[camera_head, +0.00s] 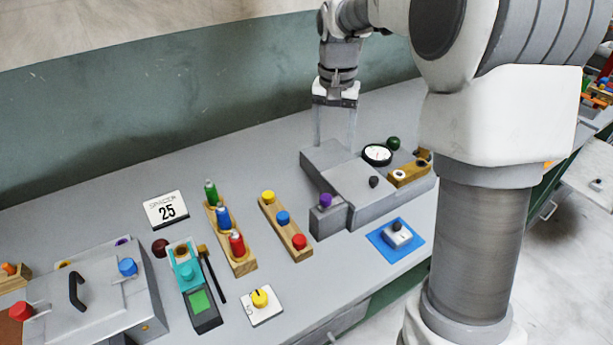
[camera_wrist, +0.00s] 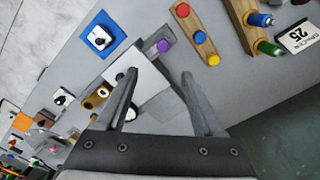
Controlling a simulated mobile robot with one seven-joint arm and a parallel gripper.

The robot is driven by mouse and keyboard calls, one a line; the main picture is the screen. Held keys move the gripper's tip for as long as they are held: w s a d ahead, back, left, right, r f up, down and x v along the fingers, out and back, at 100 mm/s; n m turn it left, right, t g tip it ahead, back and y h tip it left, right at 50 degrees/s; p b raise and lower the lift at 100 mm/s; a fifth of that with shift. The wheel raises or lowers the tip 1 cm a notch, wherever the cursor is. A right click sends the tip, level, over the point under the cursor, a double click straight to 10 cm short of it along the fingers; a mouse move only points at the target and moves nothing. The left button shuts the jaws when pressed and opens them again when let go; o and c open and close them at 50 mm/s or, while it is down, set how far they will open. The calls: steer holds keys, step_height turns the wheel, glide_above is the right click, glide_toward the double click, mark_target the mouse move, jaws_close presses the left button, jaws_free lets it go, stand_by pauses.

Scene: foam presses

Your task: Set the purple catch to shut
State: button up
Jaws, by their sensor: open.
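The purple catch (camera_head: 325,200) is a small purple knob on the front end of a grey press box (camera_head: 375,208). In the wrist view the purple catch (camera_wrist: 163,46) shows beyond my fingertips, a little right of the middle between them. My gripper (camera_head: 336,143) is above the rear left part of the press, with its fingers pointing down. In the wrist view my gripper (camera_wrist: 158,75) is open, with nothing between the fingers. The catch is apart from the fingers. I cannot tell from these frames which setting the catch is in.
A round dial (camera_head: 377,154), a dark knob (camera_head: 374,182) and a green knob (camera_head: 393,143) are at the press. A wooden block with coloured knobs (camera_head: 285,226) stands left of it. A blue mat (camera_head: 383,251) with a grey switch lies in front. A grey box with a black handle (camera_head: 76,291) stands far left.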

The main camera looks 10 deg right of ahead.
mark_target(326, 196)
steer(key=f, duration=1.8)
steer(key=shift+w+a, duration=0.25)
steer(key=shift+w, duration=0.1)
jaws_close()
stand_by(0.6)
